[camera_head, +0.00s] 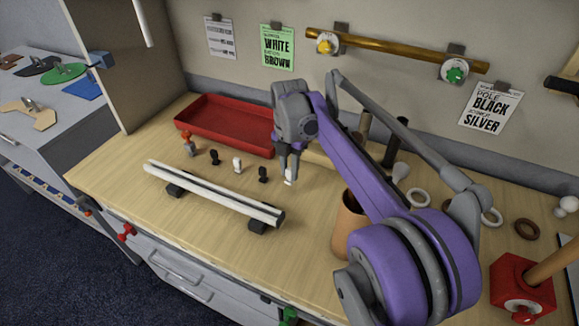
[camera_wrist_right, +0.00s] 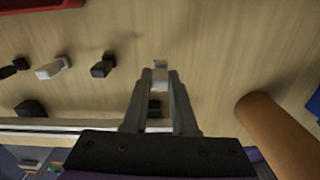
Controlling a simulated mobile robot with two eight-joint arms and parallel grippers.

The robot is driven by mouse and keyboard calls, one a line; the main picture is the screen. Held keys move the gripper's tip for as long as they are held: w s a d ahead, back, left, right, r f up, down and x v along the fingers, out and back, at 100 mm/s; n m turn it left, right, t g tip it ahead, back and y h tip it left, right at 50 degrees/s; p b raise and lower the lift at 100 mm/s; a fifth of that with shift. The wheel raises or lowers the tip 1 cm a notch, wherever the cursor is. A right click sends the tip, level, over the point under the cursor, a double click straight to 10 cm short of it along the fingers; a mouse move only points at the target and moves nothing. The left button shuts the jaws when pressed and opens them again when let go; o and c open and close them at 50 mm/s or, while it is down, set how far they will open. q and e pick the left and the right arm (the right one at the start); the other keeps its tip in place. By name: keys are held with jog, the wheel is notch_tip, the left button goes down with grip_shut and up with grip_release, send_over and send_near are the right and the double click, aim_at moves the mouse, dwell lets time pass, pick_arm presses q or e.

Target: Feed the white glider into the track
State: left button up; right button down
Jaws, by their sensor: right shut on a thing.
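The track (camera_head: 208,191) is a long white rail with a dark slot along it, resting on two black blocks on the table. It also shows at the lower left of the right wrist view (camera_wrist_right: 62,126). My right gripper (camera_head: 290,168) is behind the track's right end, shut on a small white glider (camera_wrist_right: 160,79). Whether that glider still touches the table is unclear. Another white glider (camera_head: 238,165) stands between two black gliders (camera_head: 214,157) (camera_head: 263,174), in a row behind the track. My left gripper is not in view.
A red tray (camera_head: 225,142) lies behind the gliders. A brown cup (camera_head: 350,222) stands right of the track, near my right arm. Rings (camera_head: 419,197) lie farther right.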

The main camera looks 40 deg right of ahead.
aim_at(290, 177)
jog(key=shift+f+b, duration=0.7)
jog(key=shift+f, duration=0.95)
jog(key=c, duration=0.6)
grip_release()
jog(key=shift+r, duration=0.1)
jog(key=shift+r+p, duration=0.15)
jog(key=shift+p, duration=0.2)
